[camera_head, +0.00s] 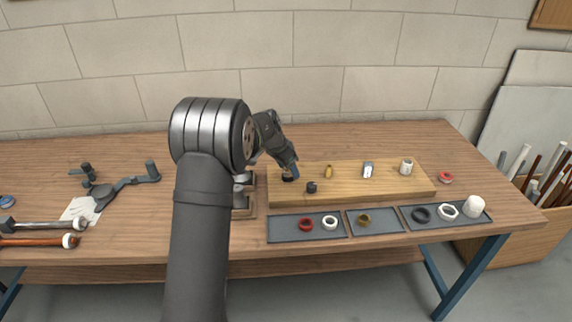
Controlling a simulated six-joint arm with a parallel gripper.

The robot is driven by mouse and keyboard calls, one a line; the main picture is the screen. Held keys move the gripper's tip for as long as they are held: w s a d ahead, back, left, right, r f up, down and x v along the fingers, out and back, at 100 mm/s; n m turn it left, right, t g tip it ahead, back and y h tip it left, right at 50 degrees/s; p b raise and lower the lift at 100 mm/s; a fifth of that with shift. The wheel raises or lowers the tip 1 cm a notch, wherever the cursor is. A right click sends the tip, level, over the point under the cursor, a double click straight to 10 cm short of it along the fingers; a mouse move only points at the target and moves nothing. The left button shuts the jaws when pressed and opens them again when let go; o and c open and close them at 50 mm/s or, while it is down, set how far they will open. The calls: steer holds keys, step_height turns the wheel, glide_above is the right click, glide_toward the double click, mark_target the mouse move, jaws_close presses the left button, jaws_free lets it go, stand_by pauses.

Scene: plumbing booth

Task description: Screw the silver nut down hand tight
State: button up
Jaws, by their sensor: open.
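My gripper (291,170) is small in view at the left end of a wooden board (350,196), angled down. It is just above or beside a dark fitting (287,179); I cannot tell if they touch. The gap between the fingers is too small to make out, and nothing shows held. A silver piece (368,170) stands upright on the board, right of a brass fitting (328,171); I cannot tell whether it carries a nut. A pale ring-shaped nut (447,211) lies in the right tray; its colour could be white or silver.
A black fitting (311,187) and white fitting (406,167) stand on the board. In front, trays hold a red ring (306,224), white ring (330,222), brass nut (364,220), black ring (422,214) and white cap (474,206). Tools lie at left.

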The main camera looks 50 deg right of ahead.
steer(key=c, duration=1.1)
steer(key=m, duration=0.2)
steer(key=m+g, duration=0.1)
steer(key=m, duration=0.1)
steer(key=shift+w+g, duration=0.1)
steer(key=shift+g, duration=0.2)
steer(key=m, duration=0.2)
steer(key=m+g+y, duration=0.1)
steer(key=m, duration=0.1)
steer(key=shift+f+y, duration=0.1)
steer(key=shift+y, duration=0.2)
steer(key=o, duration=1.1)
steer(key=shift+o, duration=0.3)
steer(key=o, duration=0.7)
steer(key=shift+d, duration=0.1)
